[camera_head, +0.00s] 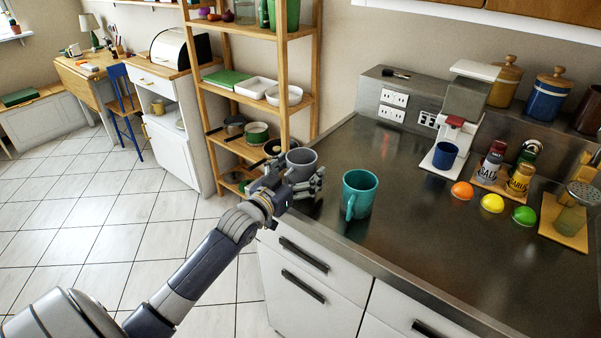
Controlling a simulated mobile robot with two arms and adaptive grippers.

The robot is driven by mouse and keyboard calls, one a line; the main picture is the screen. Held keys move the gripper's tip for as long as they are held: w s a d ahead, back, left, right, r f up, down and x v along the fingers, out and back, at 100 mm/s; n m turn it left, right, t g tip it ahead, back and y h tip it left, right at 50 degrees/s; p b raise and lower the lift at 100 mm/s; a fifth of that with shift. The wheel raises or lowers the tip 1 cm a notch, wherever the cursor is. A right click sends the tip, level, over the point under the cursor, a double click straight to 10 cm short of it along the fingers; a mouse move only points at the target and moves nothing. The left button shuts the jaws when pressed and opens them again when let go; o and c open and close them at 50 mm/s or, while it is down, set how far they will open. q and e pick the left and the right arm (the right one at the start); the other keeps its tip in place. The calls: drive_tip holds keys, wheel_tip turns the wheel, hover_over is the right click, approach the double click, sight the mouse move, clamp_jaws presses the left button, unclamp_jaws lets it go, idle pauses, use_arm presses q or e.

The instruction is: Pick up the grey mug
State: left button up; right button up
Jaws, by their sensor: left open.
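The grey mug (302,157) stands upright near the left end of the metal countertop, close to its edge. My left gripper (298,178) is open at the mug, with one finger at its left and the other at its lower right. The gripper hides the lower part of the mug, so I cannot tell whether the fingers touch it. My right gripper is not in view.
A teal mug (360,194) stands just right of the grey mug. A coffee machine with a blue mug (445,155), shakers and colored fruit (492,203) are farther right. A wooden shelf (318,60) rises behind. The counter middle is clear.

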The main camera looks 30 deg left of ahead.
use_arm(q)
drive_tip(key=shift+w+r, duration=0.1)
drive_tip(key=c, duration=1.4)
